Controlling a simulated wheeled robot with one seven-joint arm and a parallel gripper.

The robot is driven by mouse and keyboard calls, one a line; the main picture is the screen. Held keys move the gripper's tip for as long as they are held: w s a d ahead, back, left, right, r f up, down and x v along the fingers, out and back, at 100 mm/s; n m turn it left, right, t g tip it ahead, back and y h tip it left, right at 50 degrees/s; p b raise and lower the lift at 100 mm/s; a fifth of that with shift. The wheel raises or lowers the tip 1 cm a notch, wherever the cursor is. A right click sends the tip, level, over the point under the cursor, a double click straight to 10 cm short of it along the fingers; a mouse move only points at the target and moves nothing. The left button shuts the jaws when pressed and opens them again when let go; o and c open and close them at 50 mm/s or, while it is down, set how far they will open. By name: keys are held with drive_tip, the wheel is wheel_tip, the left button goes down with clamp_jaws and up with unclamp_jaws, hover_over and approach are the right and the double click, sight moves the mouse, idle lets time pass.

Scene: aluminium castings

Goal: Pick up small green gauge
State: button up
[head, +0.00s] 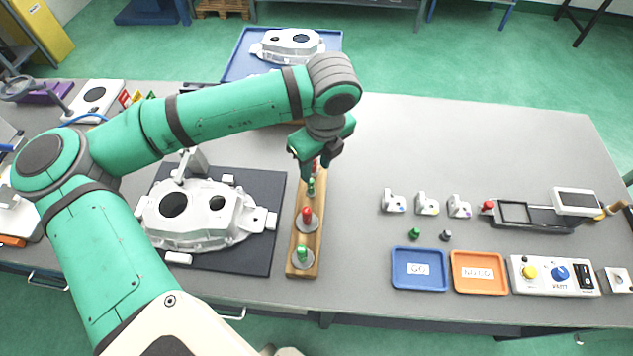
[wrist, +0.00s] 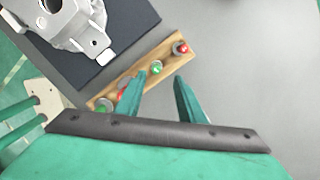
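The small green gauge (head: 311,188) stands in the wooden rack (head: 291,262), between a small red gauge (head: 316,166) and a larger red gauge (head: 307,215). A larger green gauge (head: 301,253) stands at the rack's near end. My gripper (head: 315,176) is over the rack, just above the small green gauge. The wrist view shows my gripper (wrist: 161,78) open, with nothing between its fingers. There the small green gauge (wrist: 157,69) shows in the gap, just past the fingertips. The left finger partly hides the larger red gauge (wrist: 122,96).
A metal casting (head: 190,222) lies on a dark mat left of the rack. To the right are small brackets (head: 427,204), a blue tray (head: 419,284), an orange tray (head: 479,288) and a control box (head: 552,292).

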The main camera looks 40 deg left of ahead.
sight(311, 182)
drive_tip(key=f, duration=0.1)
drive_tip(key=s+f, duration=0.1)
drive_tip(key=shift+a+f, duration=0.3)
drive_tip(key=shift+a, duration=0.05)
drive_tip(key=shift+w+a+f, duration=0.15)
drive_tip(key=shift+f, duration=1.2)
drive_tip(key=shift+w+a+f, duration=0.1)
drive_tip(key=shift+a+f, duration=0.05)
drive_tip(key=shift+f, duration=1.15)
clamp_jaws()
